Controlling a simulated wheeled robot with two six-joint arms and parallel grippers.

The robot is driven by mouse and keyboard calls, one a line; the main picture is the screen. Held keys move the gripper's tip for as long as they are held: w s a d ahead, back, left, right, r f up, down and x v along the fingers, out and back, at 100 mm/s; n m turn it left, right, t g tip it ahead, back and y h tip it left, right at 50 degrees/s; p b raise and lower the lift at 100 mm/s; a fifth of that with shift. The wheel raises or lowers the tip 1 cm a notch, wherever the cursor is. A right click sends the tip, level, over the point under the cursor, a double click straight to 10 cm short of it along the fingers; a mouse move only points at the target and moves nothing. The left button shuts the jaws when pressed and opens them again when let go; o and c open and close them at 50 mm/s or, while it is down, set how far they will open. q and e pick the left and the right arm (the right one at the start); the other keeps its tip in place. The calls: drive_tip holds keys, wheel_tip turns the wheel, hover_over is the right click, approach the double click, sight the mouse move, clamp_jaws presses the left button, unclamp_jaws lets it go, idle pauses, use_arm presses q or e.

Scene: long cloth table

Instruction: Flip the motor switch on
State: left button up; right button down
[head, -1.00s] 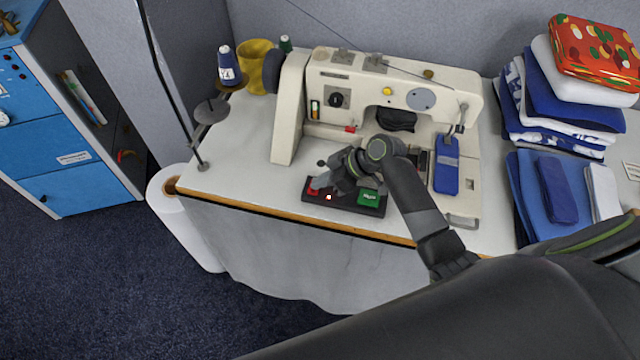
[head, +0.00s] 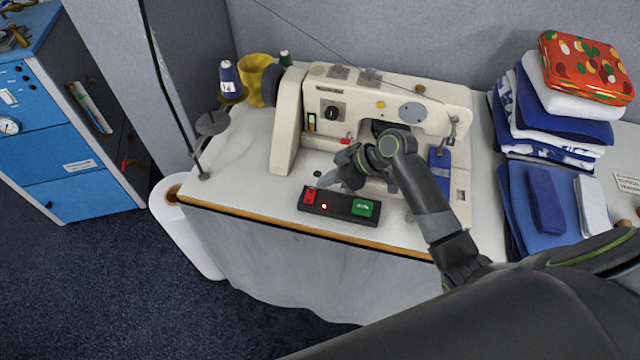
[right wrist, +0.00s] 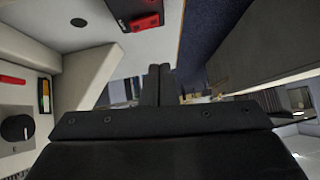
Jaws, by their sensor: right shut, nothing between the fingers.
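The motor switch box (head: 341,212) is a black bar at the table's front edge, with a red button (head: 309,196) on its left, a green button (head: 362,208) on its right and a small lit red lamp (head: 324,206) between. The red button also shows at the top of the right wrist view (right wrist: 145,22). My right gripper (head: 328,180) is shut and empty, just behind the box on the sewing machine side. Its closed fingers (right wrist: 160,83) point past the red button, apart from it as far as I can see. My left gripper is not in view.
The cream sewing machine (head: 292,125) stands close behind my gripper, with a blue pad (head: 440,175) at its right. A thread stand (head: 203,175) with a blue spool and a yellow mug (head: 256,82) are at left. Folded cloths (head: 545,130) lie at right.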

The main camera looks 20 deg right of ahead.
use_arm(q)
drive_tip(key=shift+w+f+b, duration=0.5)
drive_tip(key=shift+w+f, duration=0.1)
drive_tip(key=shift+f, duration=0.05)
use_arm(e)
drive_tip(key=v, duration=0.6)
drive_tip(key=shift+s+a, duration=0.3)
